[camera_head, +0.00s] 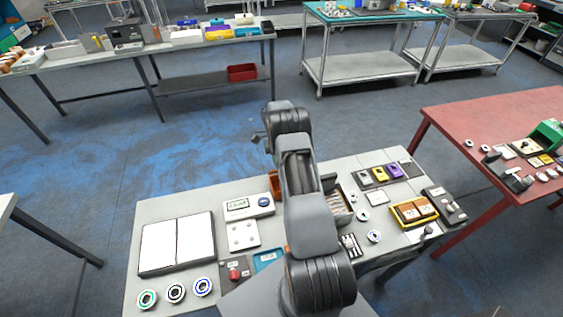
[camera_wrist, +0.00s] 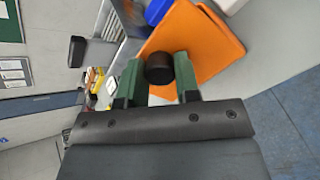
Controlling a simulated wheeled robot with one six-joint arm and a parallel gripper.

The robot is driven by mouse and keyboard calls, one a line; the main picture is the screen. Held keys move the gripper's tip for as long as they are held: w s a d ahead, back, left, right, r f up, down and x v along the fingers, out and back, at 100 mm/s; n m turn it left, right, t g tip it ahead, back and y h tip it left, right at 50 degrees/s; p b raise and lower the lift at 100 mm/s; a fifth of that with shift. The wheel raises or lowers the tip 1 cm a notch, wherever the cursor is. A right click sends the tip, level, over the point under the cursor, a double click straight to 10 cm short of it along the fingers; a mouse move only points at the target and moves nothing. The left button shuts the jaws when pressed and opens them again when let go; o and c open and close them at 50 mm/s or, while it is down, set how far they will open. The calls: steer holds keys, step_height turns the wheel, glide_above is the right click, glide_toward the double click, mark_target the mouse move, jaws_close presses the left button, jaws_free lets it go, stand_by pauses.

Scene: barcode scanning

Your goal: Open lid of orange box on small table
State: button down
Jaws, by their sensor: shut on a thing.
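In the wrist view my gripper (camera_wrist: 160,80) has its two green fingers on either side of a dark round knob (camera_wrist: 159,68) and is shut on it. The flat orange lid (camera_wrist: 208,40) lies right behind the knob and looks tilted in this view. Another orange part (camera_wrist: 163,91) shows between the fingers. In the head view only a small piece of the orange box (camera_head: 275,183) shows at the far edge of the small table (camera_head: 150,210). My arm hides the rest of it, and my gripper too. How far the lid is open cannot be told.
A dark open tray of parts (camera_head: 337,201) stands right of my arm. A white device (camera_head: 248,206) and a white two-panel board (camera_head: 178,243) lie to the left. A yellow tray (camera_head: 415,212) is at the right. A red table (camera_head: 490,120) stands beyond.

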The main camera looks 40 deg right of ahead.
steer(key=shift+w+d+g, duration=0.1)
steer(key=shift+d+g, duration=0.1)
steer(key=shift+g, duration=0.1)
stand_by(0.4)
steer(key=c, duration=0.8)
jaws_free()
steer(key=shift+r, duration=0.1)
steer(key=shift+r+p, duration=0.3)
step_height(320, 180, up, 3)
steer(key=shift+p, duration=1.15)
steer(key=s+a+r, duration=0.2)
steer(key=s+r, duration=0.1)
steer(key=s, duration=0.1)
steer(key=s+a+r, duration=0.1)
steer(key=s+r, duration=0.2)
steer(key=s, duration=0.1)
steer(key=s+a+r, duration=0.2)
steer(key=s+r, duration=0.1)
steer(key=s, duration=0.1)
steer(key=shift+s+a+b, duration=0.35)
steer(key=shift+s+b, duration=0.05)
